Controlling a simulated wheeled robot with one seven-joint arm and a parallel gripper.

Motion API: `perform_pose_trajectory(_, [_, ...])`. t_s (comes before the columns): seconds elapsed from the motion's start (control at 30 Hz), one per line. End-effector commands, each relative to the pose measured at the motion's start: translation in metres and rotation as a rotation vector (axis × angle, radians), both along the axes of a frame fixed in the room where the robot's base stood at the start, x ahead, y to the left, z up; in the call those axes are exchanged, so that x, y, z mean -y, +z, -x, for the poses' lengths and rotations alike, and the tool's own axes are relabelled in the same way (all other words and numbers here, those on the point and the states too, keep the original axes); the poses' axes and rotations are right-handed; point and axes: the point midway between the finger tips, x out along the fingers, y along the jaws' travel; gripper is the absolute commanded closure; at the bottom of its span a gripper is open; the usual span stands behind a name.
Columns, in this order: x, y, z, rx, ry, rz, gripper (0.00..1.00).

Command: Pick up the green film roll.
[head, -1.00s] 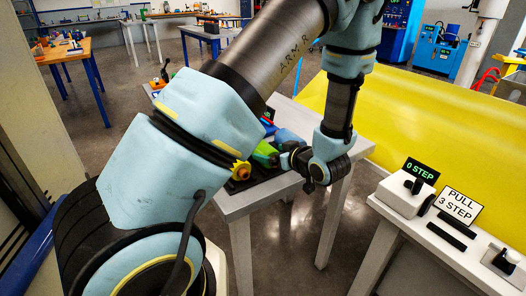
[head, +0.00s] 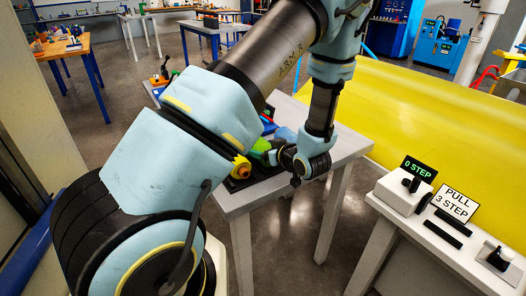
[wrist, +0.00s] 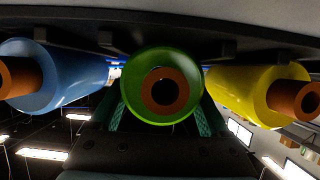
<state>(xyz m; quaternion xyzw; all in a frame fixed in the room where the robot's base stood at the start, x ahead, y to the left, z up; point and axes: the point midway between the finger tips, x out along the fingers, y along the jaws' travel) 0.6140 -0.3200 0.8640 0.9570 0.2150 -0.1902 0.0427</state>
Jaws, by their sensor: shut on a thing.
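The green film roll (wrist: 182,58) is in the middle of the wrist view, end-on, with a brown core. My gripper (wrist: 160,108) has its teal-padded fingers on both sides of it and is shut on it. In the head view the green roll (head: 261,147) shows only in part behind my wrist, on a dark rack on the near table. My gripper's fingers are mostly hidden there. Whether the roll is lifted off the rack cannot be told.
A blue roll (wrist: 62,78) and a yellow roll (wrist: 242,92) lie close on either side of the green one. The pale table (head: 318,168) has bare room to the right. A bench with a "0 STEP" box (head: 400,195) stands further right, before a large yellow sheet (head: 440,130).

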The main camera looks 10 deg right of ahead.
Motion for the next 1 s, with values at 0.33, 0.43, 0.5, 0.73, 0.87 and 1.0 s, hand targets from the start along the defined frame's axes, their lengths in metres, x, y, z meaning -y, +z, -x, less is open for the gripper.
perform_pose_trajectory(0.33, [0.000, 0.000, 0.000, 0.000, 0.000, 0.000, 0.83])
perform_pose_trajectory(0.43, [0.000, 0.000, 0.000, 0.000, 0.000, 0.000, 0.94])
perform_pose_trajectory(0.5, [0.000, 0.001, 0.000, 0.001, 0.000, 0.000, 0.98])
perform_pose_trajectory(0.73, [0.000, 0.002, 0.000, 0.002, 0.000, 0.000, 0.98])
perform_pose_trajectory(0.87, [0.000, 0.007, -0.001, 0.003, 0.000, 0.001, 0.98])
perform_pose_trajectory(1.0, [0.000, 0.021, -0.001, 0.004, 0.001, 0.002, 0.98])
